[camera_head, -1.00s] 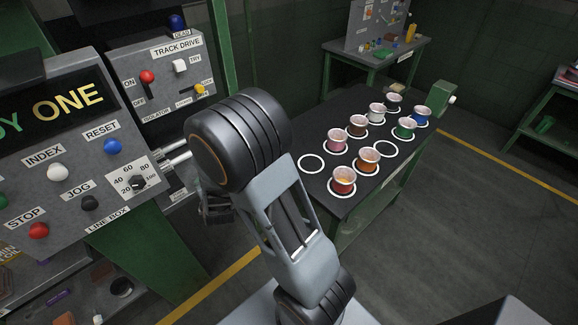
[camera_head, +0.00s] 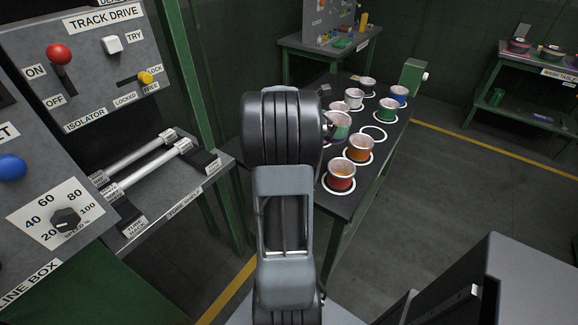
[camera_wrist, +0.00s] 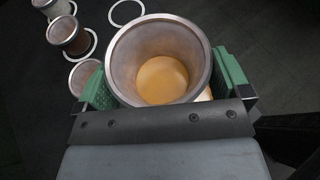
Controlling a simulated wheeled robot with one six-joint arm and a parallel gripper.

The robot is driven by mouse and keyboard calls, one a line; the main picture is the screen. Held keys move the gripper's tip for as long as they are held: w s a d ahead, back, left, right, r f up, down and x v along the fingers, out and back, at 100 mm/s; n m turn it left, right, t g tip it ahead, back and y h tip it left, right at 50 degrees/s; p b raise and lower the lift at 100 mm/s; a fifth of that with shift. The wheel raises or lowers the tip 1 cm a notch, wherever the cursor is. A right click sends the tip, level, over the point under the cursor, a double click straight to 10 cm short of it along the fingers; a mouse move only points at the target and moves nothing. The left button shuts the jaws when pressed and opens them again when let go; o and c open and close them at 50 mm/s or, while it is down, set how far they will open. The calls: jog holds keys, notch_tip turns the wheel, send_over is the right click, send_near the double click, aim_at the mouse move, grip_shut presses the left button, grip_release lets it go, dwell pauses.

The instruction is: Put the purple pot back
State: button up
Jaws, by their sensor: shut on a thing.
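My gripper (camera_wrist: 163,84) is shut on a pot (camera_wrist: 160,35) in the wrist view, with one green finger at each side. In the head view my arm hides most of the gripper. A purplish pot edge (camera_head: 342,131) shows just right of the arm, over the near left part of the pot table; I cannot tell whether it is the held pot. An empty white ring (camera_head: 373,131) lies at the table's right side.
A red pot (camera_head: 341,179) and an orange pot (camera_head: 361,150) stand on rings at the near end of the dark table. A green pot (camera_head: 388,112), a blue pot (camera_head: 399,96) and others stand farther back. The track drive panel (camera_head: 100,60) is at left.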

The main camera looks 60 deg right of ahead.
jog(key=shift+s+d+f+m+g, duration=0.1)
jog(key=shift+s+d+m+g, duration=0.1)
jog(key=shift+s, duration=0.2)
jog(key=shift+s+d+f+m+g, duration=0.1)
jog(key=shift+s+g, duration=0.1)
jog(key=shift+s, duration=0.15)
jog(key=shift+f+y, duration=0.15)
jog(key=shift+y, duration=0.15)
jog(key=w+a+f, duration=0.1)
jog(key=w+f, duration=0.2)
jog(key=w, duration=0.1)
jog(key=w+a+f, duration=0.1)
jog(key=w+f, duration=0.2)
jog(key=w, duration=0.1)
jog(key=w+a+f, duration=0.2)
jog(key=w+f, duration=0.1)
jog(key=w, duration=0.1)
jog(key=shift+b, duration=0.35)
jog(key=shift+w+a+f, duration=0.1)
jog(key=shift+f, duration=0.8)
jog(key=shift+w+a+f, duration=0.1)
jog(key=shift+f, duration=0.75)
jog(key=shift+d, duration=0.1)
jog(key=shift+f, duration=0.2)
jog(key=o, duration=0.6)
